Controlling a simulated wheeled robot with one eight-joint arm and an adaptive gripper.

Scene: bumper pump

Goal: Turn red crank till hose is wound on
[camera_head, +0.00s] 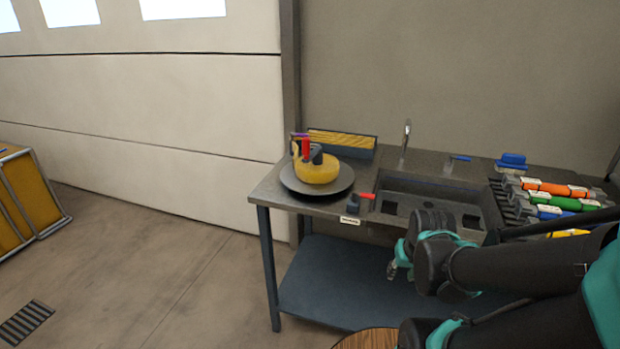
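A red upright handle (306,148) shows by a dark bracket (316,155) at the yellow coil. A second red handle (366,196) sticks out of a small dark block (353,204) at the table's front edge; I cannot tell which red part is the crank. The yellow coil (318,172), which looks like hose, lies on a round dark disc (291,181) at the left end of the workbench. My gripper (392,274) hangs in front of the bench, low and right of both red parts, touching neither. Its fingers are too small to read.
The metal workbench (272,188) has a sink recess (390,206) with a tap (406,135). Several coloured tubes (560,190) lie at the right. A yellow-faced box (342,141) stands behind the coil. A yellow-panelled frame (28,200) stands far left; the floor between is mostly clear.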

